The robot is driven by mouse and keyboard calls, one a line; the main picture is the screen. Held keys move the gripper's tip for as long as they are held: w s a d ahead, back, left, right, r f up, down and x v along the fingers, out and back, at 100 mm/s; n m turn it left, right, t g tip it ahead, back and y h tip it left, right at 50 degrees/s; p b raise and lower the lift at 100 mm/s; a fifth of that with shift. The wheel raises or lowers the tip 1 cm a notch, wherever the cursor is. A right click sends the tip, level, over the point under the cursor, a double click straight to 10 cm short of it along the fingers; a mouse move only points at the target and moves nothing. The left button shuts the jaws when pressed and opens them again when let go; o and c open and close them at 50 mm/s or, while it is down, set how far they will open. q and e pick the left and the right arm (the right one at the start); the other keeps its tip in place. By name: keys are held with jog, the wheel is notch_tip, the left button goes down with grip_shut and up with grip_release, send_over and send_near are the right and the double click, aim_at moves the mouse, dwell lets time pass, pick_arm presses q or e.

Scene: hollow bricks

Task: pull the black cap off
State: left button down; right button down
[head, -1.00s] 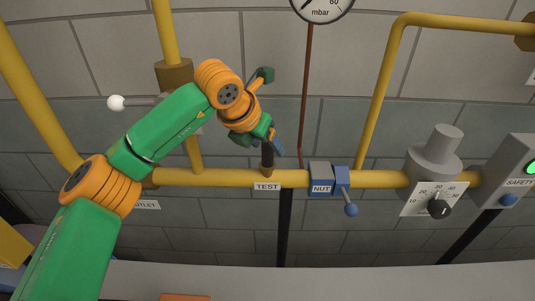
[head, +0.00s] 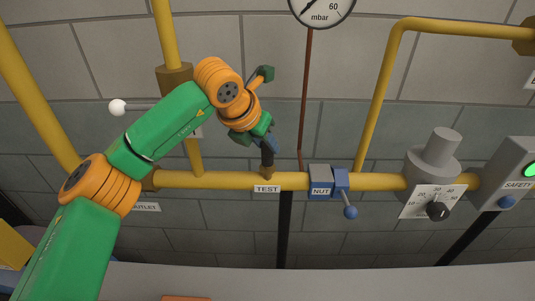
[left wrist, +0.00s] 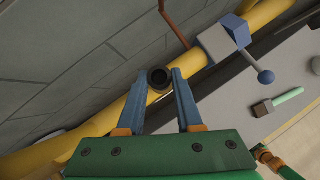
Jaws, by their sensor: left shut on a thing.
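The black cap (head: 268,157) is at the TEST stub on the yellow pipe, between the fingers of my left gripper (head: 270,143). A short yellow-brown stub (head: 267,174) shows beneath the cap, on top of the pipe. I cannot tell whether the cap's lower edge still surrounds the stub. In the left wrist view the cap (left wrist: 159,77) shows its dark round end between the two blue fingers of the left gripper (left wrist: 159,80), which is shut on it.
The yellow pipe (head: 220,180) runs across the wall. A blue NUT fitting with a lever (head: 320,182) is right of the stub. A thin red-brown pipe (head: 305,100) rises to the gauge (head: 322,8). A white-knobbed lever (head: 118,107) is at left. A green-handled tool (left wrist: 288,96) lies below.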

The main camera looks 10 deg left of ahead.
pick_arm(q)
jog(key=shift+r+p, duration=1.35)
jog(key=shift+r, duration=0.5)
notch_tip(320, 180, up, 5)
jog(key=p, duration=0.4)
jog(key=shift+r, duration=0.1)
jog(key=s+d+r+b, duration=0.1)
jog(key=s+b, duration=0.2)
jog(key=s, duration=0.3)
jog(key=shift+r+b, duration=0.35)
jog(key=shift+d, duration=0.1)
